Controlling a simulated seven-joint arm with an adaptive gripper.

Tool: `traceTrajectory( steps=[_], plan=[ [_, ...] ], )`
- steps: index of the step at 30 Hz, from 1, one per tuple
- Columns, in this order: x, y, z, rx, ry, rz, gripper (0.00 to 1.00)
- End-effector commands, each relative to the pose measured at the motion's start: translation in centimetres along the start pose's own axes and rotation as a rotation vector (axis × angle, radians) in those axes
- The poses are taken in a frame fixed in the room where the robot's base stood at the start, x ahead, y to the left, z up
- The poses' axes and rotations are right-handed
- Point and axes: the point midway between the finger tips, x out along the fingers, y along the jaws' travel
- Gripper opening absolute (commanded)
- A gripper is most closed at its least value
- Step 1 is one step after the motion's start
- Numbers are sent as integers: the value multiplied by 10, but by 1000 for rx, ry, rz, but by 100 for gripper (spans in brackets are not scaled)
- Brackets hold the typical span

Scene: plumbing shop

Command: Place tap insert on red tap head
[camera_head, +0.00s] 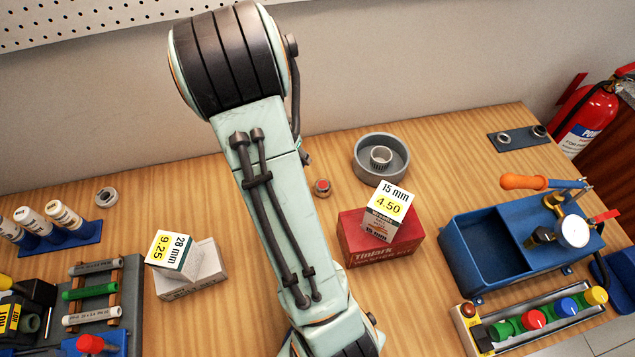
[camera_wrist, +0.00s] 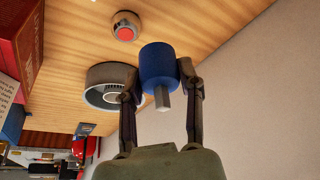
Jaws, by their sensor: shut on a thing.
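My gripper (camera_wrist: 159,76) is shut on a blue cylinder with a grey metal stem, which looks like the tap insert (camera_wrist: 158,62). The stem points toward my palm. In the head view my arm hides the gripper and the insert. A small round grey piece with a red centre, perhaps the red tap head (camera_head: 322,187), lies on the table just right of my arm. It also shows in the wrist view (camera_wrist: 126,27), apart from the insert. A red knob (camera_head: 534,319) also sits in the rack of coloured knobs at the lower right.
A round grey dish (camera_head: 381,145) with a metal ring inside stands behind a red box (camera_head: 376,243) bearing a price card. A blue bin (camera_head: 490,262) and a knob rack (camera_head: 578,321) stand right. A white box (camera_head: 205,283) and pipe rack (camera_head: 132,300) stand left.

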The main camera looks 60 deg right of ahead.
Motion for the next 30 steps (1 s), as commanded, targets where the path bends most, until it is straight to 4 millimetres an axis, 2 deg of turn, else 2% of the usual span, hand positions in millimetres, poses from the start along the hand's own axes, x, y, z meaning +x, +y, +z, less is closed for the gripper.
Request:
traceTrajectory(
  steps=[1, 3, 8, 12, 21, 30],
  plan=[
    [4, 15, -9, 67, 3, 27, 1],
    [8, 31, -18, 142, 9, 56, 1],
    [21, 49, -22, 223, 14, 91, 1],
    [44, 50, -14, 229, 13, 93, 1],
    [81, 49, 1, 226, 15, 91, 1],
    [86, 48, 3, 226, 17, 87, 1]
  ],
)
